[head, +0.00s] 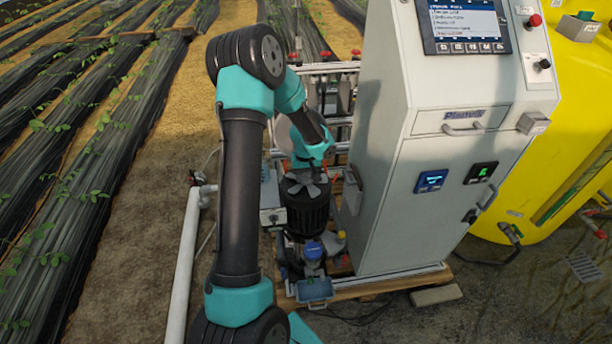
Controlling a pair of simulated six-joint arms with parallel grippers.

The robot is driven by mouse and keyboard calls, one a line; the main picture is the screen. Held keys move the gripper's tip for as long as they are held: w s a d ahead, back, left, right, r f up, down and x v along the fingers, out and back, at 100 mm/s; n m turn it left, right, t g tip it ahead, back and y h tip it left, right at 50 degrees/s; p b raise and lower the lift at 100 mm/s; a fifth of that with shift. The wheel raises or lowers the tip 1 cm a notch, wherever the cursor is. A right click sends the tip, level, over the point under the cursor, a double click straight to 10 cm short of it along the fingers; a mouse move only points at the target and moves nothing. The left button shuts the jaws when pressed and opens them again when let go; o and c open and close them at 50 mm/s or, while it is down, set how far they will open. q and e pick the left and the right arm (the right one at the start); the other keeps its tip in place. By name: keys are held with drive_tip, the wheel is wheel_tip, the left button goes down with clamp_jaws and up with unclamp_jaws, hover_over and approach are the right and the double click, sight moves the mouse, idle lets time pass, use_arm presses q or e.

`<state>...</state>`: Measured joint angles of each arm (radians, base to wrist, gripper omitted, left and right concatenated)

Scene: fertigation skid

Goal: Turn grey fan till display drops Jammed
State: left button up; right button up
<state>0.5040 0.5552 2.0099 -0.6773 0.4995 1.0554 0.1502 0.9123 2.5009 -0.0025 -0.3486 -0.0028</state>
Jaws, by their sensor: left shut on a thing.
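The grey fan (301,189) sits on top of an upright black finned motor (307,213), left of the white cabinet. My left gripper (305,170) reaches down to the fan from above and is shut on it. The fingertips are small here and partly hidden by my own wrist. A large display (463,22) on top of the cabinet shows lines of text too small to read. My right gripper is not in view.
The white cabinet (415,225) stands close right of the motor, with small blue (430,181) and green (481,172) readouts. A white pipe (183,270) rises at left. A yellow tank (565,150) stands at right. A blue tray (314,290) lies below the motor.

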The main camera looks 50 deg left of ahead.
use_arm(q)
drive_tip(key=shift+m, duration=0.5)
drive_tip(key=m, duration=0.3)
drive_tip(key=shift+m, duration=0.3)
drive_tip(key=m, duration=1.3)
drive_tip(key=o, duration=0.9)
drive_tip(key=shift+r, duration=0.1)
